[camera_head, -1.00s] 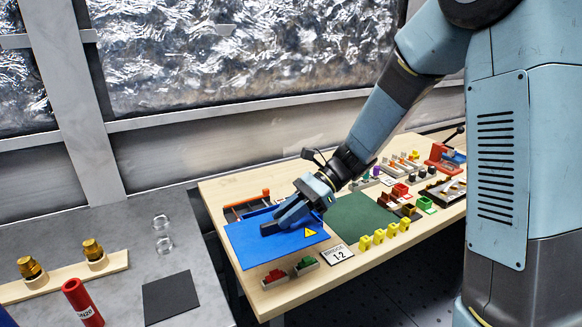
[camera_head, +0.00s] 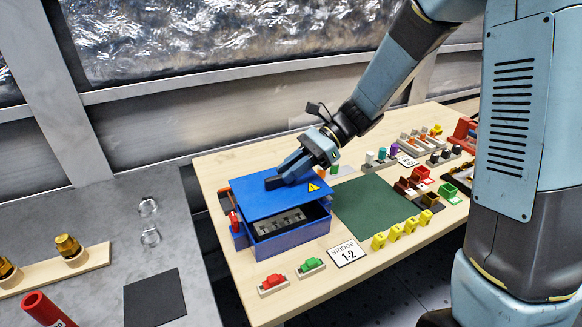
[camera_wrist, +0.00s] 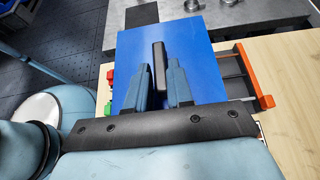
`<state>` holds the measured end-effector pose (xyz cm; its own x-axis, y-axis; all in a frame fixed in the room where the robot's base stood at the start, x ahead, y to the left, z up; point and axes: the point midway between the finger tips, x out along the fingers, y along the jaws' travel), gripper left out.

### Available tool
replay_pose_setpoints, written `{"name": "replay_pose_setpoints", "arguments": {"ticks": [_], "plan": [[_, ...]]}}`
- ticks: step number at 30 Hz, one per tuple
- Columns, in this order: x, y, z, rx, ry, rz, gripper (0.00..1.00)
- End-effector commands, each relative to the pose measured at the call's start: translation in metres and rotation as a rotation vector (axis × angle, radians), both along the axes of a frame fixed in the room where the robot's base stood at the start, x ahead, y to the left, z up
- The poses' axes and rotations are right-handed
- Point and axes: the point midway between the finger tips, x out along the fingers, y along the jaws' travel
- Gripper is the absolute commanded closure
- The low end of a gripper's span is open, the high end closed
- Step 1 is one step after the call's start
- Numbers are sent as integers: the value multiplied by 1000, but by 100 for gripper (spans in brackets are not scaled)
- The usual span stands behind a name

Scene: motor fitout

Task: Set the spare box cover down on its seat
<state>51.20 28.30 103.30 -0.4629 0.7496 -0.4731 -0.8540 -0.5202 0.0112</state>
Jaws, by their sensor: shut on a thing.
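The blue box cover (camera_head: 255,205) has a yellow warning triangle and a dark bar handle. My gripper (camera_head: 276,182) is shut on this handle. The cover hangs over the open blue box (camera_head: 290,241), with a gap at the front. Through that gap a grey terminal block (camera_head: 280,223) shows inside the box. The box's back rim is hidden by the cover. In the wrist view the handle (camera_wrist: 159,66) stands between the two fingers of my gripper (camera_wrist: 159,82), with the cover (camera_wrist: 207,58) beneath.
Red and green connectors (camera_head: 273,281) and a "BRIDGE 1-2" card (camera_head: 347,253) lie in front of the box. A green mat (camera_head: 372,208) lies to its right, with yellow pieces (camera_head: 395,233) along the front edge. An orange-handled tool (camera_wrist: 254,75) lies beside the cover in the wrist view.

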Motion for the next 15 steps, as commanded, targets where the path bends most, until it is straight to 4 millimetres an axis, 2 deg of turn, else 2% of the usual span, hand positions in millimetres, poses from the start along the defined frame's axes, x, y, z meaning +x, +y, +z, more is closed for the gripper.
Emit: {"name": "replay_pose_setpoints", "arguments": {"ticks": [6, 15], "plan": [[3, -5, -1, 7, 5, 13, 100], [2, -3, -23, 7, 5, 14, 100]]}}
